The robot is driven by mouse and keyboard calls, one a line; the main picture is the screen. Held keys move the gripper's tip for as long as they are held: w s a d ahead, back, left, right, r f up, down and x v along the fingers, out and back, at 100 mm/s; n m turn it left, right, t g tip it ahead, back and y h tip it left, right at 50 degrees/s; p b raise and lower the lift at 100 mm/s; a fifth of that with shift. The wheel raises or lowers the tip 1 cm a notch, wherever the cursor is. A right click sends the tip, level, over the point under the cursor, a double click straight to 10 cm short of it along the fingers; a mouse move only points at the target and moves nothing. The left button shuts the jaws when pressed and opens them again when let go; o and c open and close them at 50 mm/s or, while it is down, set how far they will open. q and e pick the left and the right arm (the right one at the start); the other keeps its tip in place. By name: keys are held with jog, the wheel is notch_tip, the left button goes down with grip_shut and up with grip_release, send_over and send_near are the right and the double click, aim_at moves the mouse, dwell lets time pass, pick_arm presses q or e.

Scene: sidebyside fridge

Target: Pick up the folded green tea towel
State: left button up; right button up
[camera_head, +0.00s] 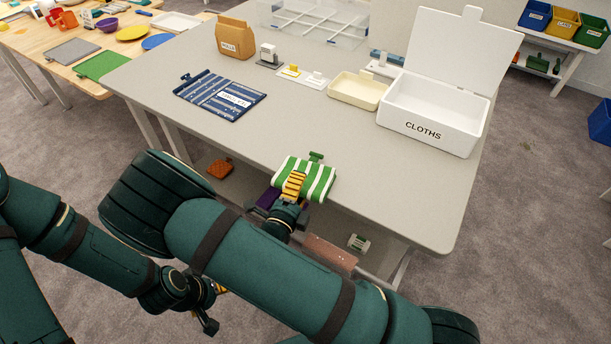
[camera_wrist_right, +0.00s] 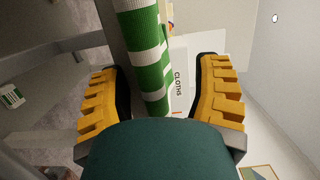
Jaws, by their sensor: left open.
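The folded green tea towel (camera_head: 318,178), with white stripes, lies at the front edge of the grey table. A small green tab shows at its far side. My right gripper (camera_head: 292,186) is at the towel's near side, with one yellow finger over the towel. In the right wrist view the towel (camera_wrist_right: 148,58) stands between the two spread yellow fingers of the right gripper (camera_wrist_right: 158,72), with a gap visible on each side. My left gripper (camera_head: 208,304) is low at the front, away from the towel, open and partly hidden by my arm.
On the table are a white CLOTHS box (camera_head: 425,112) with its lid up, a cream tray (camera_head: 357,92), a blue striped cloth (camera_head: 220,95) and a brown paper bag (camera_head: 236,38). Items sit on a shelf below. The table's middle is clear.

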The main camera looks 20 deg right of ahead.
grip_shut()
